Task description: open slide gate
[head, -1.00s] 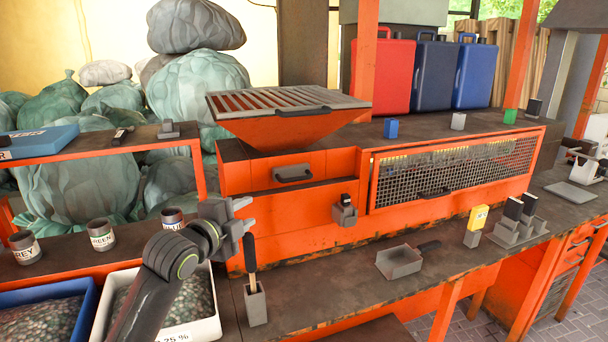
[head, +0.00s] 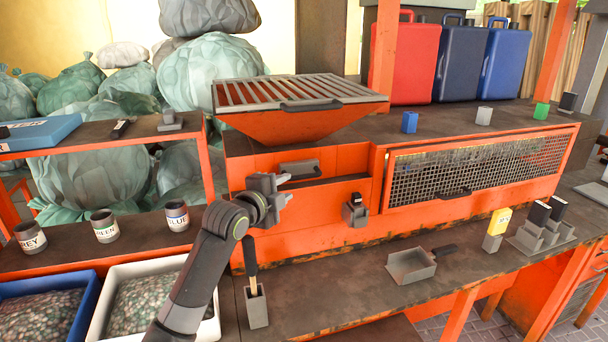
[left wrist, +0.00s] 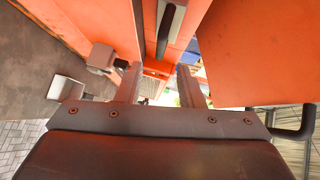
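The slide gate's grey handle (head: 298,169) sits on the orange front below the hopper (head: 290,126). In the left wrist view a grey and dark handle (left wrist: 167,32) lies ahead, between the lines of my fingers. My left gripper (head: 287,189) is in front of the orange machine, just below and left of the handle. Its fingers are apart and empty, as the left wrist view (left wrist: 160,86) also shows. I see no contact with the handle. My right gripper is in neither view.
A small grey box with a black top (head: 355,211) is on the machine front, right of my gripper. A holder with an upright tool (head: 257,308) stands below. A grey scoop (head: 411,265) lies on the bench. The mesh door (head: 475,170) is farther right.

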